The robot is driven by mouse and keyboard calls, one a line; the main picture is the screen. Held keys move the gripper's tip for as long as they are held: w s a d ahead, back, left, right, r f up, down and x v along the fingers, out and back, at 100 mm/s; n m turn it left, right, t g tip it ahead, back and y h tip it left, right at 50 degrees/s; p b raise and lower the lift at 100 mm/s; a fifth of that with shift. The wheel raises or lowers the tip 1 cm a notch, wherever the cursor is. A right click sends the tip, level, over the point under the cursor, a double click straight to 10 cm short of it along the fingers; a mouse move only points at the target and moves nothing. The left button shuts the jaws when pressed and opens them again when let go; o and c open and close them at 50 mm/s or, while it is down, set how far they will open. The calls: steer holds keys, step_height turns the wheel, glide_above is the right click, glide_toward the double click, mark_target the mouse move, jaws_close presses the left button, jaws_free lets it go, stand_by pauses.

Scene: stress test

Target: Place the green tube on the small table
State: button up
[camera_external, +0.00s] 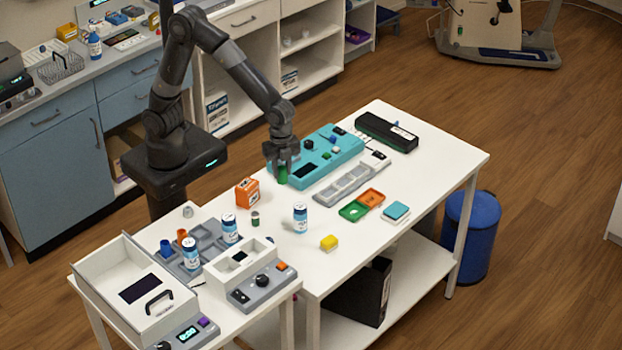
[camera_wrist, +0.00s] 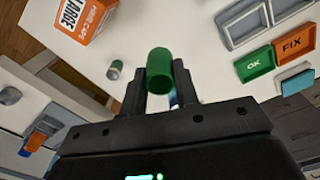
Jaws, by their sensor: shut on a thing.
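My gripper (camera_external: 281,168) is shut on the green tube (camera_external: 283,178), which hangs from the fingertips over the white table beside the teal device. In the wrist view the green tube (camera_wrist: 159,72) sits between the two fingers of my gripper (camera_wrist: 159,88), its end facing the camera. The smaller white table (camera_external: 285,303) stands at the front left, against the larger white table (camera_external: 420,200). Much of its top is taken up by devices. I cannot tell if the tube touches the surface below.
Green and orange trays (camera_external: 362,205) lie farther right.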

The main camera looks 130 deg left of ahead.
steer(key=shift+d, duration=0.45)
steer(key=w+d+f+n, duration=0.1)
steer(key=d+f, duration=0.1)
steer(key=d, duration=0.3)
steer(key=w+d+f+n, duration=0.1)
steer(key=d+f+n, duration=0.1)
steer(key=d, duration=0.4)
steer(key=w+d+f+n, duration=0.1)
steer(key=w+d+f, duration=0.1)
steer(key=d, duration=0.4)
steer(key=shift+f, duration=0.1)
steer(key=a, duration=0.6)
steer(key=shift+a, duration=0.3)
step_height(320, 180, up, 17)
steer(key=s+d+n, duration=0.3)
steer(key=d, duration=0.8)
steer(key=s+d+n, duration=0.2)
steer(key=s+d, duration=0.1)
steer(key=d, duration=0.8)
steer(key=shift+a+f, duration=0.2)
steer(key=shift+f, duration=6)
steer(key=shift+f, duration=0.3)
